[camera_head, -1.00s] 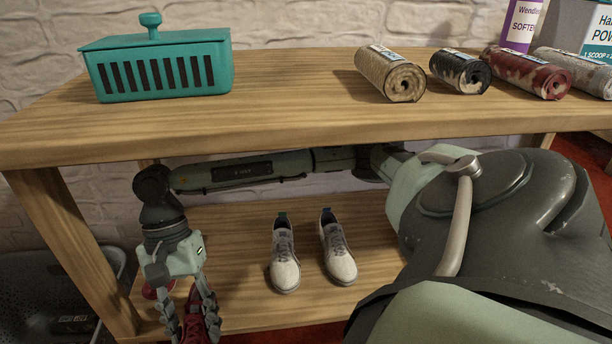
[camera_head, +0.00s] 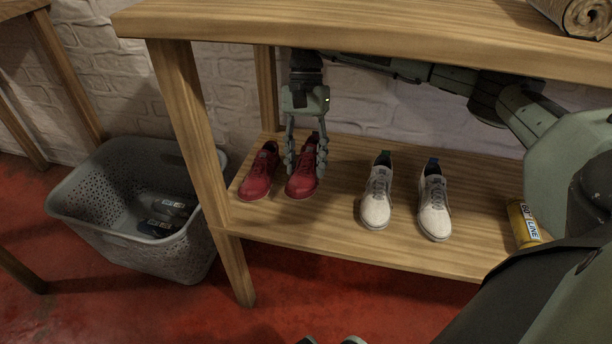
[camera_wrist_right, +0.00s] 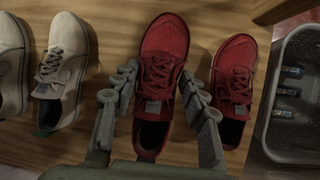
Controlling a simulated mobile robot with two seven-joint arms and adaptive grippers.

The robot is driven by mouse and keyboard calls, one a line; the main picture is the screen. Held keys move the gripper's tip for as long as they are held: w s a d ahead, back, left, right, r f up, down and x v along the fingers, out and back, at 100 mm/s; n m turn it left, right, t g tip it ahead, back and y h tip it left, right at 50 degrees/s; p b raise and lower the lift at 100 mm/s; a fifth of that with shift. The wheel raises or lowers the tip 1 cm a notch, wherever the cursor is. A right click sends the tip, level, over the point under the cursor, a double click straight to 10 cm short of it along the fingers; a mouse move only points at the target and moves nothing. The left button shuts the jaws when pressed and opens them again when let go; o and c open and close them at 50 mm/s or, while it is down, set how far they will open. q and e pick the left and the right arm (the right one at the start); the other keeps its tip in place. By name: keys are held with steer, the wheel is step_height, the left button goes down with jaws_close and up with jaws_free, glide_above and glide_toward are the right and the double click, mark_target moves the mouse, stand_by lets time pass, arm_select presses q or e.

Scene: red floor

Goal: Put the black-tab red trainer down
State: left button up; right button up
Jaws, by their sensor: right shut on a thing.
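My right gripper (camera_head: 306,160) reaches down over the lower shelf, its fingers shut on the sides of a red trainer (camera_head: 300,180). That trainer appears to rest upright on the shelf, toe to the front. A second red trainer (camera_head: 258,176) stands close to its left. In the right wrist view the held red trainer (camera_wrist_right: 164,45) lies between the fingers (camera_wrist_right: 158,88), and the other red trainer (camera_wrist_right: 237,70) is beside it on the right. The tab colour of the held trainer is not clear. My left gripper is not in view.
A pair of pale trainers (camera_head: 376,205) stands to the right on the lower shelf (camera_head: 335,225). A yellow can (camera_head: 524,224) lies farther right. A grey basket (camera_head: 95,225) with dark shoes stands on the red floor, left of the wooden shelf leg. The upper board is close above my arm.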

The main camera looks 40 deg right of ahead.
mark_target(306, 149)
step_height(306, 149, down, 4)
steer(key=shift+r+b, duration=0.25)
steer(key=shift+b, duration=0.4)
steer(key=o, duration=1.5)
steer(key=p+v, duration=0.2)
steer(key=v, duration=0.5)
steer(key=shift+w+d+r, duration=0.1)
steer(key=shift+r, duration=0.15)
